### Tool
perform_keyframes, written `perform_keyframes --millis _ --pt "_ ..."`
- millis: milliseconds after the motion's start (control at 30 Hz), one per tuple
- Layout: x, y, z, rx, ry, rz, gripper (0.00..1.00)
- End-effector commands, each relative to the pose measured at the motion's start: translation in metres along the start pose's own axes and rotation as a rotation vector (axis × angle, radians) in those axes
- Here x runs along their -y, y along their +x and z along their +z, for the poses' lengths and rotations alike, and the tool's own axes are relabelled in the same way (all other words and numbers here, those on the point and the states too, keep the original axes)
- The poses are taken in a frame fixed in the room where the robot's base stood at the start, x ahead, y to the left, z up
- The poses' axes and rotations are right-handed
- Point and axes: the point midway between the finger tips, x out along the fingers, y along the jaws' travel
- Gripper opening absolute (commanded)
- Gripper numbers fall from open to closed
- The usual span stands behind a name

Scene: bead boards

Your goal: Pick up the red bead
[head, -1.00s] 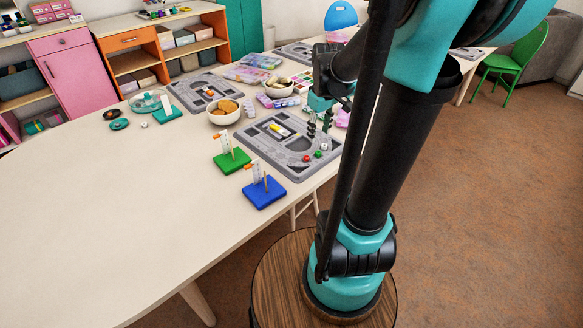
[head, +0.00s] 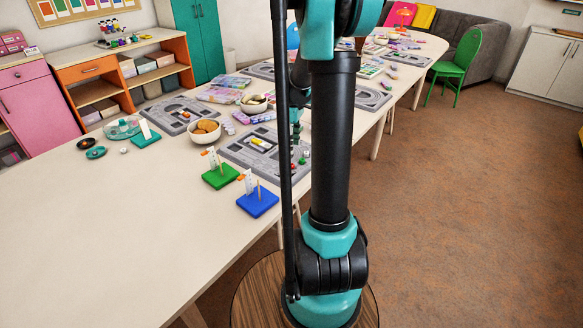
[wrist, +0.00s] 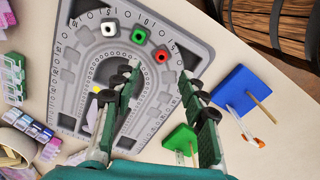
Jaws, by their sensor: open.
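The red bead (wrist: 161,56) lies on the grey bead board (wrist: 60,95), at its curved end in the wrist view. A green bead (wrist: 139,36) and a white bead (wrist: 108,28) sit in a row to its left. My gripper (wrist: 160,80) is open and empty above the board. Its two fingers reach up the wrist view on either side of the middle, and the red bead shows between and just beyond the tips. I cannot tell the height above it. In the head view my arm partly hides the gripper and the right edge of the board (head: 235,153).
A blue base with a peg (wrist: 237,88) and a green base with a peg (wrist: 181,139) stand beside the board. A bowl (head: 205,137) stands behind. The table's front left is clear.

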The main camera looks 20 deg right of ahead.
Motion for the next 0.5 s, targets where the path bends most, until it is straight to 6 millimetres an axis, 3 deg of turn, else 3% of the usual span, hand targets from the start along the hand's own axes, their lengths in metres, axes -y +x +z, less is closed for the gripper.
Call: perform_keyframes --millis 100,367,500 --pt "0.000 0.019 0.000 0.000 0.000 0.000 0.43" --pt "0.001 0.037 -0.001 0.000 0.000 0.000 0.43" --pt "0.003 0.055 -0.003 0.000 -0.001 0.000 0.43"
